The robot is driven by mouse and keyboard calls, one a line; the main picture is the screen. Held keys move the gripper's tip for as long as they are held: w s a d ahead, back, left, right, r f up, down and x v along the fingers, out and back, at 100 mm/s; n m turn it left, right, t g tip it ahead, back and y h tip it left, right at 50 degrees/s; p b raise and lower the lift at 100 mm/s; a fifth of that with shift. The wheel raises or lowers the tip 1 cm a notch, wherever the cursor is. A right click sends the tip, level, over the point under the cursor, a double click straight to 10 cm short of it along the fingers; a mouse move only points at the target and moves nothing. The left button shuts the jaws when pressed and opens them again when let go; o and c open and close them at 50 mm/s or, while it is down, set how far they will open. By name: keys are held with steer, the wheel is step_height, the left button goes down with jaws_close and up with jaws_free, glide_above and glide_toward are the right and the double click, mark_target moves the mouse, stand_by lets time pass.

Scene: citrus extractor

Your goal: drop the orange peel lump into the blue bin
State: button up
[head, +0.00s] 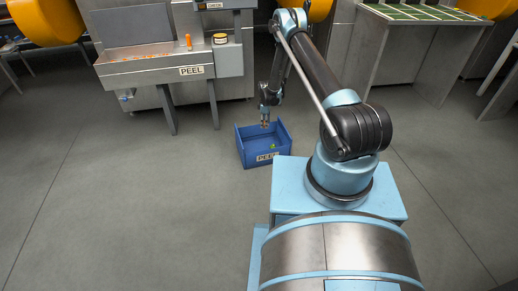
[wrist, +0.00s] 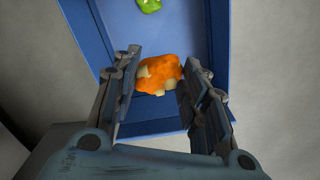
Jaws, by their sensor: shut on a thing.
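The orange peel lump (wrist: 160,74) is orange with pale patches. My gripper (wrist: 158,75) is shut on it, with a finger on each side. In the head view my gripper (head: 265,121) hangs over the back part of the blue bin (head: 283,149), which stands on the floor with a PEEL label on its front. In the wrist view the bin's blue rim and wall (wrist: 91,50) show behind and below the lump. A small green piece (wrist: 149,5) lies in the bin, apart from the lump. My fingers hide part of the bin.
A metal trough labelled PEEL (head: 155,68) stands behind and left of the bin, with an orange upright object (head: 188,42) at it. A metal bench with green panels (head: 420,14) is at the back right. The grey floor left of the bin is clear.

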steer(key=o, duration=0.9)
steer(key=shift+o, duration=0.2)
steer(key=shift+r, duration=0.1)
step_height(320, 180, up, 12)
stand_by(0.4)
